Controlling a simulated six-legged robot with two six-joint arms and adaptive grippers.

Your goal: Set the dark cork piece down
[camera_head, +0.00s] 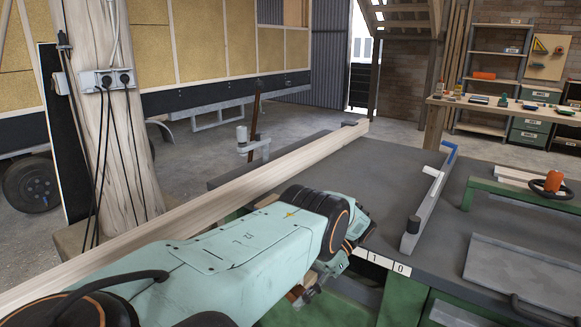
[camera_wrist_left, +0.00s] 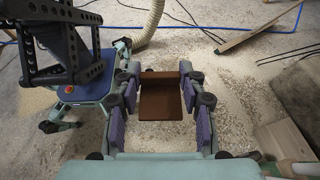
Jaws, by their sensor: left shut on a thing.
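The dark cork piece (camera_wrist_left: 160,103) is a brown, step-shaped block in the left wrist view, with a raised strip along its far edge. My left gripper (camera_wrist_left: 160,85) is shut on it, with one finger against each side. In the head view my left arm reaches in from the lower left, and the left gripper (camera_head: 322,278) hangs low by the near edge of the dark workbench (camera_head: 335,165). A small brown part of the cork piece (camera_head: 296,293) shows there; the arm hides much of the rest. My right gripper is not in view.
A long wooden beam (camera_head: 215,208) runs behind my left arm. A grey bar with a blue end (camera_head: 424,210) lies on the bench. Below the gripper is the sawdust-strewn floor (camera_wrist_left: 215,65). A hose (camera_wrist_left: 148,25) and a wooden block (camera_wrist_left: 285,140) are nearby.

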